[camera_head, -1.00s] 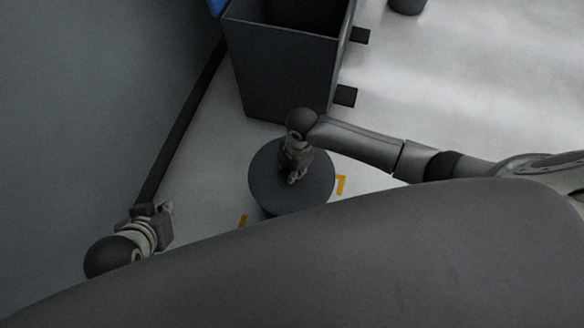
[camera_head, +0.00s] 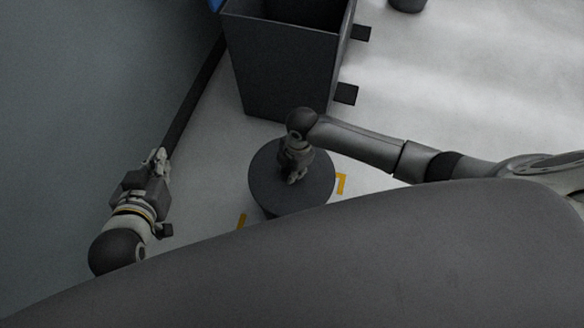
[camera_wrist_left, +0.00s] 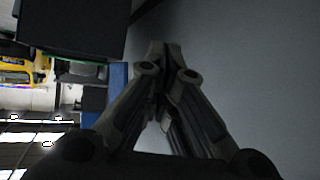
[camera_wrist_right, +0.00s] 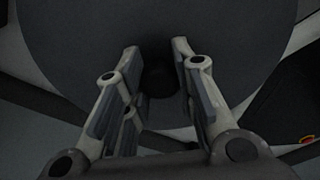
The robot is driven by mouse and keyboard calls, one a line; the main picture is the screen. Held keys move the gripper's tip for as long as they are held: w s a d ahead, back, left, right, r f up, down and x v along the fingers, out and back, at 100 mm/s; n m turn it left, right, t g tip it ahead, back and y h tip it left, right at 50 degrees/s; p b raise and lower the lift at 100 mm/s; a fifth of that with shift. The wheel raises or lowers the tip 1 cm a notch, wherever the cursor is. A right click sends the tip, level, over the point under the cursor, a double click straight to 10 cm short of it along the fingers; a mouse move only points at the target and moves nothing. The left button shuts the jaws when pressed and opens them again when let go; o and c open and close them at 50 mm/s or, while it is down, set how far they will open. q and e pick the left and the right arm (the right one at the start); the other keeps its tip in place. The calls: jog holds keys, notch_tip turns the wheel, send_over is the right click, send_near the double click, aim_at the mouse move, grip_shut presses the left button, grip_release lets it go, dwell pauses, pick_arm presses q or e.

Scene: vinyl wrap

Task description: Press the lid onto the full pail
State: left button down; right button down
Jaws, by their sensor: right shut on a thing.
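The round dark grey lid (camera_head: 265,185) lies flat within the yellow floor marks, seen from above. It hides almost all of the pail; I cannot tell whether its rim is fully seated. My right gripper (camera_head: 293,180) points down at the lid's middle. In the right wrist view its fingers (camera_wrist_right: 160,62) stand on both sides of a small dark knob (camera_wrist_right: 158,82) on the lid, shut on it. My left gripper (camera_head: 161,156) is away to the left, near the wall. In the left wrist view its fingertips (camera_wrist_left: 160,48) meet and hold nothing.
A tall dark open bin (camera_head: 285,70) stands just behind the lid. Yellow corner marks (camera_head: 341,184) are on the pale floor. A grey wall (camera_head: 90,90) runs along the left. A small dark round object (camera_head: 407,4) stands at the top right, with open floor around it.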

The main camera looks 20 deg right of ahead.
jog(key=shift+f+b, duration=0.5)
jog(key=shift+b, duration=0.05)
jog(key=shift+f+b, duration=0.3)
jog(key=shift+b, duration=0.05)
jog(key=shift+f+b, duration=0.35)
jog(key=shift+f, duration=0.25)
pick_arm(q)
jog(key=w+d+r+t+h, duration=0.1)
jog(key=w+r+t, duration=0.1)
jog(key=r+t, duration=0.2)
jog(key=w+d+r+t+h, duration=0.1)
jog(key=r+t, duration=0.3)
jog(key=r, duration=0.5)
jog(key=shift+w+d+r+t+h+b, duration=0.3)
jog(key=shift+w+d+r+h, duration=0.1)
jog(key=shift+d, duration=0.1)
pick_arm(e)
jog(key=shift+f, duration=0.65)
pick_arm(q)
jog(key=shift+w+f+g, duration=0.1)
jog(key=shift+f+g, duration=0.3)
jog(key=shift+f, duration=0.2)
jog(key=shift+a+f+g+y+p, duration=0.15)
jog(key=shift+f+g+y+p, duration=0.15)
jog(key=shift+f, duration=0.35)
jog(key=shift+a+f+g+y+p, duration=0.1)
jog(key=shift+f+g+y+p, duration=0.1)
jog(key=shift+f+g, duration=0.3)
